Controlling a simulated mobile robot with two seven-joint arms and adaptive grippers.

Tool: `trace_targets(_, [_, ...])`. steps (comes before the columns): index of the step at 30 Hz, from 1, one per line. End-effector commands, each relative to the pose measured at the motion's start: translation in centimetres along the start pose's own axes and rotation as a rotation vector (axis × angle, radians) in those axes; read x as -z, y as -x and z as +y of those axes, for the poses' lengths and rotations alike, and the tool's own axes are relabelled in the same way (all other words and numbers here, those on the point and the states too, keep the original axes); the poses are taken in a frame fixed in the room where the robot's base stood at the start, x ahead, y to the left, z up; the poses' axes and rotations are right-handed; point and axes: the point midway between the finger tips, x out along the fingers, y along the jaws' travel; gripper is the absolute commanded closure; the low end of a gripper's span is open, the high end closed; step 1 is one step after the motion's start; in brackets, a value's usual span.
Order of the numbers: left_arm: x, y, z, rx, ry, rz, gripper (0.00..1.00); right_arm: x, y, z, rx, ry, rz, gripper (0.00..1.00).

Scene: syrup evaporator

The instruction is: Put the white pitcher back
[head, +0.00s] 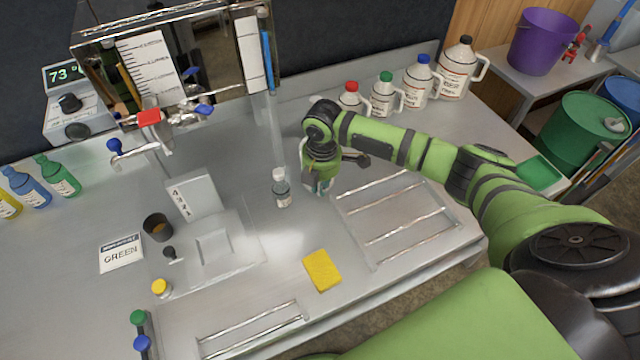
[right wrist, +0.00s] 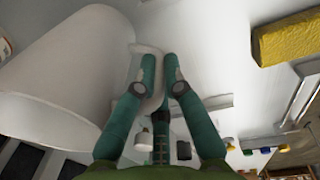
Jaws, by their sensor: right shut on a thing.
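The white pitcher (right wrist: 70,75) fills the left of the right wrist view, with its white handle between my right gripper's fingers (right wrist: 162,75). In the head view, my right gripper (head: 319,186) is over the middle of the steel counter, just left of the drain rack. It is shut on the pitcher's handle. My own wrist and gripper hide most of the pitcher there; only a pale strip (head: 304,152) shows at their left. I cannot tell whether its base touches the counter. My left gripper is not in view.
A small clear bottle (head: 282,188) stands close left of my right gripper. Several capped white jugs (head: 418,86) line the back right. A yellow sponge (head: 322,270) lies in front, and a wire rack (head: 400,215) is to the right. A tank with taps (head: 180,65) stands at the back left.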

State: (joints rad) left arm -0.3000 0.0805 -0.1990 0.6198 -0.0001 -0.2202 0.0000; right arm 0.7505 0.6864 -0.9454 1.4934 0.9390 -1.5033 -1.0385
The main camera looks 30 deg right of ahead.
Motion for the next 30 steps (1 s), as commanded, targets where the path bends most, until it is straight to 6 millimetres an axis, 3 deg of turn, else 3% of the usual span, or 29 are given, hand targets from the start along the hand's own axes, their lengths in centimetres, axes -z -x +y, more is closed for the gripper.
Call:
trace_targets(24, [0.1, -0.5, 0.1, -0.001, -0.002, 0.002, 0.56, 0.0, -1.3, -0.1, 0.000, 0.000, 0.001, 1.00])
trace_targets(25, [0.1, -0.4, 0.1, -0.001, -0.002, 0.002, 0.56, 0.0, -1.2, -0.1, 0.000, 0.001, 0.001, 0.77])
trace_targets(26, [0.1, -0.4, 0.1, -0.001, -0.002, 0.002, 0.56, 0.0, -1.2, -0.1, 0.000, 0.001, 0.001, 0.65])
trace_targets(30, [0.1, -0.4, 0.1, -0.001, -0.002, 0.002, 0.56, 0.0, -1.2, -0.1, 0.000, 0.000, 0.001, 0.62])
